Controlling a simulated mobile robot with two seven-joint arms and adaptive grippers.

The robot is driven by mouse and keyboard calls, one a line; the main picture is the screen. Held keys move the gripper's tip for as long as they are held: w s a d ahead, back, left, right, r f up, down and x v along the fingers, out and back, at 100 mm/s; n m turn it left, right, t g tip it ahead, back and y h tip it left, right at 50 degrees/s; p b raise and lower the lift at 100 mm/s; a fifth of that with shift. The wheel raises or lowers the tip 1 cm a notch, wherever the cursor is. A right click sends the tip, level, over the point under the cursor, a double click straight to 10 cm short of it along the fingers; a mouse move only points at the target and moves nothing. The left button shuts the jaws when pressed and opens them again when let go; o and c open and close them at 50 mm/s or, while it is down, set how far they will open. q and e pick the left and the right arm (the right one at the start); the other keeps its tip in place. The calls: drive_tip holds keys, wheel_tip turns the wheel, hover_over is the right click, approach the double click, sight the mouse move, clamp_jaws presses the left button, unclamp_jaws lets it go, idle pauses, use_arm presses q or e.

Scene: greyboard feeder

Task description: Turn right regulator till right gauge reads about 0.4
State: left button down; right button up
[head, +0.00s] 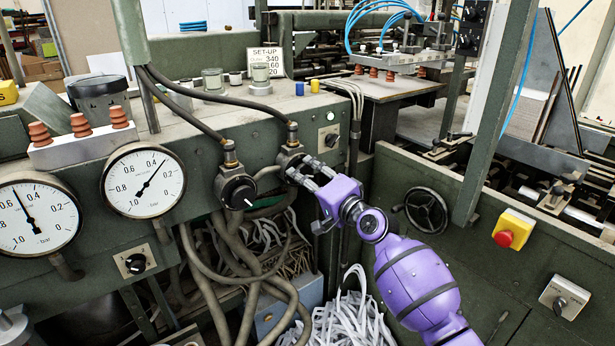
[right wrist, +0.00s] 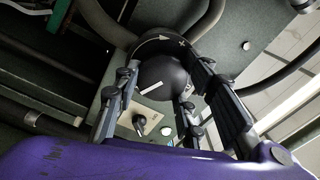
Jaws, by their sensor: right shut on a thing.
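The right gauge (head: 143,180) is a round white dial marked in bar; its needle points up and right, between 0.4 and 0.2. The right regulator is a black knob (right wrist: 163,80) with a white line, under a ring marked with an arrow and a plus. My right gripper (head: 303,176) is shut on this knob, one finger on each side. The right wrist view also shows the gripper (right wrist: 158,105). In the head view the fingers largely hide the knob. My left gripper is in neither view.
The left regulator (head: 237,192) stands close left of my right gripper. The left gauge (head: 36,214) shows its needle up and left. Hoses (head: 215,240) hang below the regulators. A handwheel (head: 426,211) and a red stop button (head: 504,239) are at right.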

drive_tip(key=shift+s+f+m, duration=0.1)
drive_tip(key=shift+f+m, duration=0.2)
drive_tip(key=o, duration=1)
drive_tip(key=shift+o, duration=0.7)
drive_tip(key=shift+r, duration=0.15)
drive_tip(key=v, duration=1.2)
